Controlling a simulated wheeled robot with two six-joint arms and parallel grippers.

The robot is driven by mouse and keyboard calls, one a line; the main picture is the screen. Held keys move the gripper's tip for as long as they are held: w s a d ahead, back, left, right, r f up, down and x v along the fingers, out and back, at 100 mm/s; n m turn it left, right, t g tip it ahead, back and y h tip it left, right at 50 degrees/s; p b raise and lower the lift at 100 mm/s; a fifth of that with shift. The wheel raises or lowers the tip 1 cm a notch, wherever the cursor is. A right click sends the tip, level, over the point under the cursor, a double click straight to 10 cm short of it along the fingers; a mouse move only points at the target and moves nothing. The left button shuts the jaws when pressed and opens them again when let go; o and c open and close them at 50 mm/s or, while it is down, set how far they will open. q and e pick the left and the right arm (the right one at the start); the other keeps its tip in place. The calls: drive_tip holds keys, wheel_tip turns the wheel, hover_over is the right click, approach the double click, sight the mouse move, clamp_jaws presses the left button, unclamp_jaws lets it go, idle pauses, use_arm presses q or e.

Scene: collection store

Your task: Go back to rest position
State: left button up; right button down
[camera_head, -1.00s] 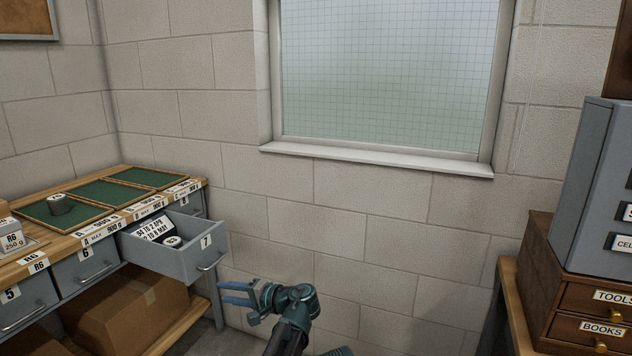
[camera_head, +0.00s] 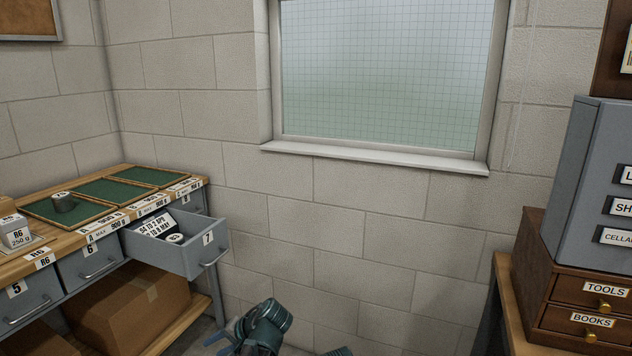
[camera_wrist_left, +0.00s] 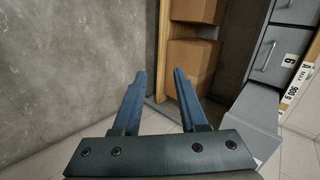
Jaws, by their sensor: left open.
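My left gripper (camera_wrist_left: 160,85) is open and empty in the left wrist view, with its two blue fingers apart. In the head view the left gripper (camera_head: 220,337) is low at the bottom edge, below the open drawer 7 and apart from it, partly cut off and hidden by my own wrist. Drawer 7 (camera_head: 192,262) stands pulled out, with a white-labelled dark packet (camera_head: 155,226) and a round dark piece (camera_head: 175,238) inside. My right gripper does not show.
The wooden bench (camera_head: 85,232) at left carries green trays (camera_head: 148,176), a dark cylinder (camera_head: 63,201) and a grey R6 block (camera_head: 15,235). Cardboard boxes (camera_head: 128,312) stand beneath. Brown drawers (camera_head: 570,291) and a grey cabinet (camera_head: 582,200) stand at right. A window (camera_head: 390,75) is ahead.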

use_arm(q)
drive_tip(key=s+d+f+n+g+h, duration=0.1)
drive_tip(key=s+d+f+h, duration=0.3)
drive_tip(key=s+h, duration=0.15)
drive_tip(key=s+d+f+n+g+h, duration=0.1)
drive_tip(key=s+d+f+h, duration=0.25)
drive_tip(key=s, duration=0.35)
drive_tip(key=s+d+r+m+p, duration=0.1)
drive_tip(key=d+r+p, duration=0.2)
drive_tip(key=r+p, duration=0.6)
drive_tip(key=s+d+r+m+p, duration=0.1)
drive_tip(key=d+r+p, duration=0.3)
drive_tip(key=r+p, duration=0.6)
drive_tip(key=s+d+r+m+g+y+p, duration=0.1)
drive_tip(key=s+d+r+p, duration=0.2)
drive_tip(key=r+p, duration=0.7)
drive_tip(key=shift+s+d+r, duration=0.15)
drive_tip(key=shift+d+r, duration=0.35)
drive_tip(key=shift+d, duration=0.05)
